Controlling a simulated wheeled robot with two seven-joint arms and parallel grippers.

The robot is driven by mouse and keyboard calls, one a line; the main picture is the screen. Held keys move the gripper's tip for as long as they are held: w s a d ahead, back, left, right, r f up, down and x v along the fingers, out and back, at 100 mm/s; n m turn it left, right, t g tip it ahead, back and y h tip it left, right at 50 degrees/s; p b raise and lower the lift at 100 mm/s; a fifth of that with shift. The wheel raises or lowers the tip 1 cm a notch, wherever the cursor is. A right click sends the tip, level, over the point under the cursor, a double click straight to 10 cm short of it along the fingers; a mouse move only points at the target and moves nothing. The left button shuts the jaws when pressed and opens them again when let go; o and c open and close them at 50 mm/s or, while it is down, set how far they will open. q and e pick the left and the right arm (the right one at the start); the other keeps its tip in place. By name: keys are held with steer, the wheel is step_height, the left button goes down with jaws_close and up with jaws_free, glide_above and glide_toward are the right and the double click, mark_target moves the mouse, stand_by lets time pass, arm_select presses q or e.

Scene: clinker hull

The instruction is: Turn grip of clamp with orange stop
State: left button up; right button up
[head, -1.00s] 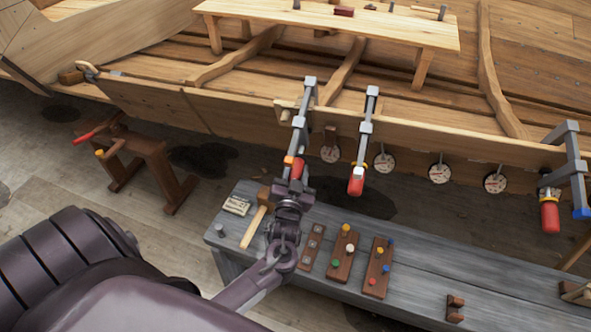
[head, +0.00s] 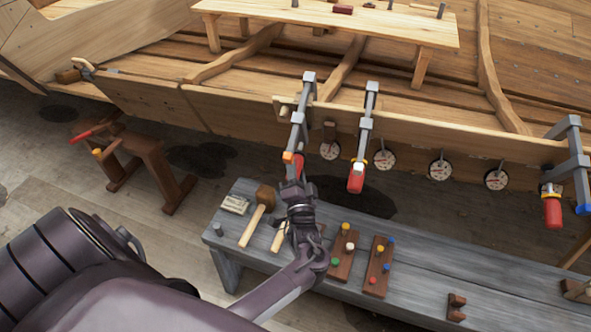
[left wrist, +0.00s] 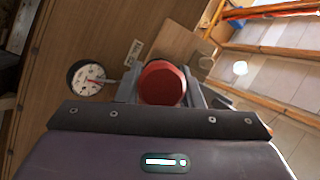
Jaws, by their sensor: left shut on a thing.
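The clamp with the orange stop (head: 288,157) hangs on the hull's plank edge, its grey bar (head: 304,110) running up over the edge. Its red grip (head: 299,167) is at the lower end, partly hidden by my left gripper (head: 298,184). In the left wrist view the round red end of the grip (left wrist: 161,83) sits between the two fingers of my left gripper, which is shut on it. My right gripper is not in view.
A second clamp with a white stop and red grip (head: 356,178) hangs close to the right. Another clamp with a blue end (head: 583,209) is at far right. Round dials (head: 440,170) hang along the plank. A grey bench (head: 415,270) below carries mallets and peg blocks (head: 378,266).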

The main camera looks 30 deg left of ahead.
arm_select(q)
steer(key=shift+f+m, duration=0.1)
steer(key=shift+m, duration=0.2)
stand_by(0.4)
steer(key=o, duration=1)
steer(key=b+v, duration=0.1)
steer(key=v, duration=0.7)
steer(key=shift+b, duration=0.35)
steer(key=shift+w+f, duration=0.1)
